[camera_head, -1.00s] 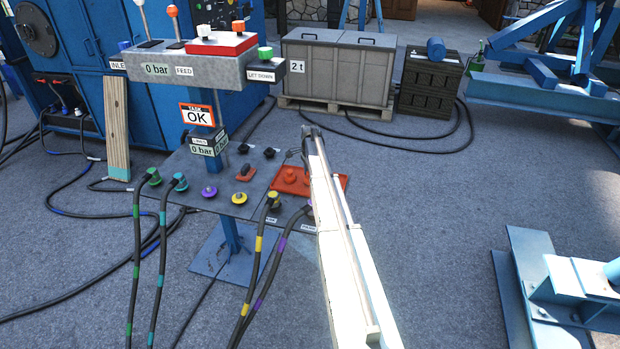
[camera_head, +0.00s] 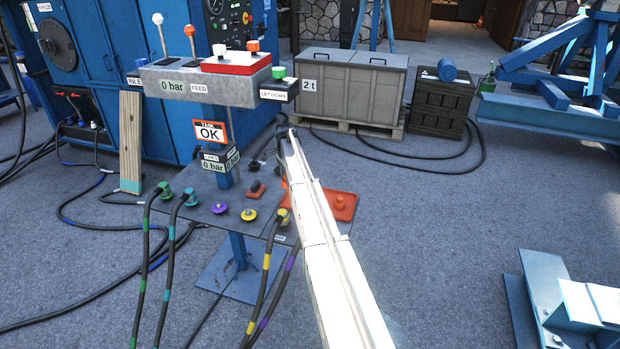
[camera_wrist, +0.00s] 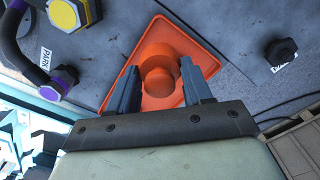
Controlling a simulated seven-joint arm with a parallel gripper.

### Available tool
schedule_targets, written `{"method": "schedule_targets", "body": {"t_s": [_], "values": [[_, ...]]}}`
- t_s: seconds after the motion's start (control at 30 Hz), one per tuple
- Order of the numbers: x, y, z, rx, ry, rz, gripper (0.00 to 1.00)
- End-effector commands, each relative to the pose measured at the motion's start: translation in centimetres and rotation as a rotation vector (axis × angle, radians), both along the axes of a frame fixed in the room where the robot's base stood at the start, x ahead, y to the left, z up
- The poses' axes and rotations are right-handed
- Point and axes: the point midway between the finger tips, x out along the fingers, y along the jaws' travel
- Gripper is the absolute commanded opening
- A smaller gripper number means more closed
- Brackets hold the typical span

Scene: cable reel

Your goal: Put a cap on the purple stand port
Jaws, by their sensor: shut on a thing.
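My gripper (camera_wrist: 160,68) is shut on an orange cap (camera_wrist: 164,88), seen between its fingers in the wrist view. Behind that cap, another orange shape overlaps the orange tray (camera_wrist: 172,97). In the head view, the tray (camera_head: 350,212) is partly hidden by my arm, and one orange cap (camera_head: 340,202) shows on it. The purple stand port (camera_head: 219,208) is on the grey panel, left of the yellow port (camera_head: 249,214). My gripper (camera_head: 281,142) is small and dark in the head view, above the panel's back edge; its hold is not clear there.
Green-ended (camera_head: 165,190) and teal-ended hoses (camera_head: 189,197) rise at the panel's left. A yellow connector (camera_head: 283,216) stands at the front, with a purple-ringed connector (camera_wrist: 65,78) by the PARK label. The lever box (camera_head: 200,85) overhangs the panel.

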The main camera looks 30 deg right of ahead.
Motion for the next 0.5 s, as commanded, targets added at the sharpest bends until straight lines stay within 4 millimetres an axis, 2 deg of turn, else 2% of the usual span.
{"method": "schedule_targets", "body": {"t_s": [0.03, 0.5], "values": [[0.7, 2.1, 0.1, 0.0, -0.001, 0.024, 0.01], [6.0, 20.2, 1.1, -0.002, -0.012, 0.217, 0.01]]}}
